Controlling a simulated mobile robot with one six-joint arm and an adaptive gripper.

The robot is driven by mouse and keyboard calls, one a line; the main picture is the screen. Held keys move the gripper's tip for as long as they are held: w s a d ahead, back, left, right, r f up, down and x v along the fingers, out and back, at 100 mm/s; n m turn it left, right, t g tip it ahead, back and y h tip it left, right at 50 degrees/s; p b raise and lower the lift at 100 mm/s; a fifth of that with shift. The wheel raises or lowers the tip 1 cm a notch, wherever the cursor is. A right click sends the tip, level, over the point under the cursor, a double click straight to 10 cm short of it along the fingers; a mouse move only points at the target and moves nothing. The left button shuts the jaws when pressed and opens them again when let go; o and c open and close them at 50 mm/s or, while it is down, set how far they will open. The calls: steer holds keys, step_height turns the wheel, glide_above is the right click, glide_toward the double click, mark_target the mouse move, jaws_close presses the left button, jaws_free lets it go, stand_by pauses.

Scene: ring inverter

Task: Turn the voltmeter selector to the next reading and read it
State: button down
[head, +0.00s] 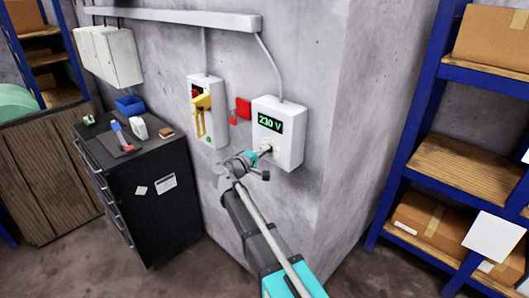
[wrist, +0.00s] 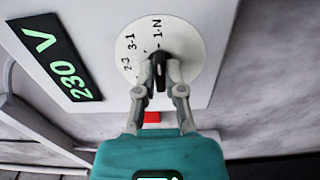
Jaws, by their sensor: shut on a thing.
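The voltmeter is a white wall box (head: 289,150) with a dark display (head: 269,121) that reads 230 V in green. The display also shows in the wrist view (wrist: 55,58), turned on its side. Below it is a white round dial (wrist: 133,38) with the marks 2-3, 3-1 and 1-N visible; other marks are hidden. The black selector knob (wrist: 160,68) stands at the dial's middle, and its pointer end appears near 1-N. My gripper (wrist: 160,85) is shut on the knob, with one finger on each side. In the head view my gripper (head: 262,154) reaches the box's lower part.
A white panel with a yellow handle (head: 201,102) and a red box (head: 243,108) are on the wall to the left. A black drawer cabinet (head: 150,195) with tools stands further left. Blue shelving (head: 395,160) with cartons is at the right.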

steer(key=shift+w, duration=0.1)
steer(key=c, duration=0.7)
jaws_free()
steer(key=shift+c, duration=0.2)
steer(key=v, duration=1.2)
